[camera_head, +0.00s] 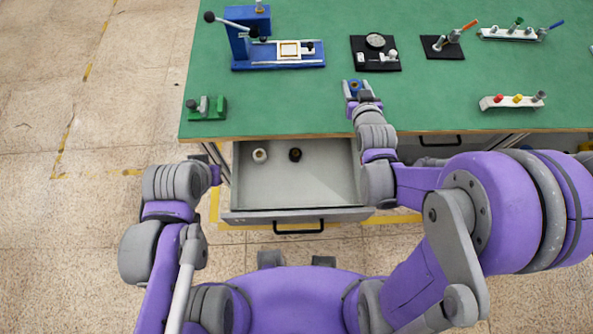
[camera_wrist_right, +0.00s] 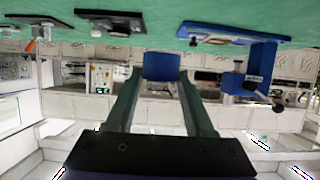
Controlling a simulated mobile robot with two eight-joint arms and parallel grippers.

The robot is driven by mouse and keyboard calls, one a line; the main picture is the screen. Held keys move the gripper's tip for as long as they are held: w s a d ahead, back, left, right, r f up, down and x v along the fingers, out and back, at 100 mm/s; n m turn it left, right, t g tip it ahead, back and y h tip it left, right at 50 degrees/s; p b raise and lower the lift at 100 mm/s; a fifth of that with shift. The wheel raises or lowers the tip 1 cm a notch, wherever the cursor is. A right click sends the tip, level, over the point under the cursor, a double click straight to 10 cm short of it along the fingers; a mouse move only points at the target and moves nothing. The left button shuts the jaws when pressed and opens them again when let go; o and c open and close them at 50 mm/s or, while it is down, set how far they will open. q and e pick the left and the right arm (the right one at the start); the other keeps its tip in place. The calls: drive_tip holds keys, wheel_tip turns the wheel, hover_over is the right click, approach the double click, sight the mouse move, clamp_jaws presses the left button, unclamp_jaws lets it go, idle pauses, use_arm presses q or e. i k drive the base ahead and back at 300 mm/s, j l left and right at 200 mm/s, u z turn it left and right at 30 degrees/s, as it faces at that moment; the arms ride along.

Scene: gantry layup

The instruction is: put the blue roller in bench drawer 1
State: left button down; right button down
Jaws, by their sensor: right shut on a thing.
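The blue roller (camera_head: 355,86) is held between the fingertips of my right gripper (camera_head: 356,91), over the green bench top near its front edge. In the right wrist view the blue roller (camera_wrist_right: 161,66) sits between the two finger ends, and the gripper is shut on it. An open grey bench drawer (camera_head: 325,180) is below and left of the right gripper; I cannot read its number. My left gripper (camera_head: 215,174) is low, just left of the drawer; its fingers are not clear.
A white roll (camera_head: 260,155) and a dark roll (camera_head: 295,154) are at the back of the drawer, with free floor in front. On the green bench (camera_head: 290,105) stand a blue press (camera_head: 275,53), a green fixture (camera_head: 206,108), a black gauge plate (camera_head: 375,53) and a white rack (camera_head: 512,101).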

sight(298, 190)
drive_tip(key=k+z, duration=0.15)
drive_tip(key=z, duration=0.3)
drive_tip(key=k+z, duration=0.15)
drive_tip(key=z, duration=0.3)
drive_tip(key=k+j+z, duration=0.3)
drive_tip(key=k+j, duration=0.2)
drive_tip(key=j, duration=0.15)
drive_tip(key=k+j, duration=0.2)
drive_tip(key=j, duration=0.15)
